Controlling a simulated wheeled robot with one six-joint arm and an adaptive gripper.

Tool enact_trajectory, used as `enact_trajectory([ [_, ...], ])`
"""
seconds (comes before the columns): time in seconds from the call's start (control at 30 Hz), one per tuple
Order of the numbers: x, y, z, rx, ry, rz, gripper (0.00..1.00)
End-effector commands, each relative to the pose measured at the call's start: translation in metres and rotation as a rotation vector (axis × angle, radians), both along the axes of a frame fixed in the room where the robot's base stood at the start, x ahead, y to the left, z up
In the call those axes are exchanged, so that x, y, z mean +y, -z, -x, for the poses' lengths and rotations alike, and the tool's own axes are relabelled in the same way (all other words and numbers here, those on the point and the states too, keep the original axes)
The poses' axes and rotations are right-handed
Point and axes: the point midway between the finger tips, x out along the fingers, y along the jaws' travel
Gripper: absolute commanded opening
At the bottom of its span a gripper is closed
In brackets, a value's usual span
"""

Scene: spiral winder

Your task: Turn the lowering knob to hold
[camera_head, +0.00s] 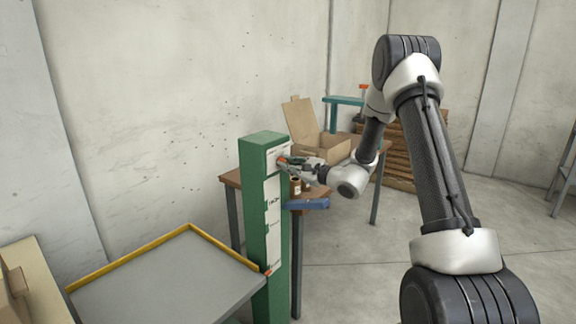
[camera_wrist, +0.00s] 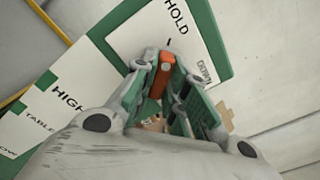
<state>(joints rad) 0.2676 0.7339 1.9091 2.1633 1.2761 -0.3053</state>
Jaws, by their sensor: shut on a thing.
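The lowering knob is an orange bar (camera_wrist: 161,76) on the white label plate of a green post (camera_head: 254,165). In the wrist view, my gripper (camera_wrist: 164,80) has its fingers on both sides of the knob and is shut on it. HOLD is printed above the knob with a short tick under it, and DOWN is printed to its right. The knob's upper end lies close to the HOLD tick; its exact alignment is hard to tell. In the head view, my gripper (camera_head: 287,161) reaches the post's upper front from the right, largely hiding the knob.
The plate also reads HIGH and TABLE lower down. A grey table with a yellow rim (camera_head: 160,275) adjoins the post at left. A wooden bench with an open cardboard box (camera_head: 318,143) stands behind, and a blue item (camera_head: 307,204) sits beside the post. Floor at right is clear.

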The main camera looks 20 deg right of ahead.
Motion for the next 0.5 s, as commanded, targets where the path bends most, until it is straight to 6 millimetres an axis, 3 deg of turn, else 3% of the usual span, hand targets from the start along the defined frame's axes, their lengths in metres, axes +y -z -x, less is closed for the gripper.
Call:
enact_trajectory([
  [0.13, -0.0001, 0.0010, 0.0005, 0.001, -0.001, 0.002, 0.00],
  [0.17, -0.0001, 0.0010, 0.0005, 0.001, -0.001, 0.002, 0.18],
  [0.27, -0.0001, 0.0008, 0.0004, 0.001, -0.001, 0.002, 0.36],
  [0.5, 0.0000, 0.0003, 0.0002, 0.001, -0.001, 0.000, 0.36],
])
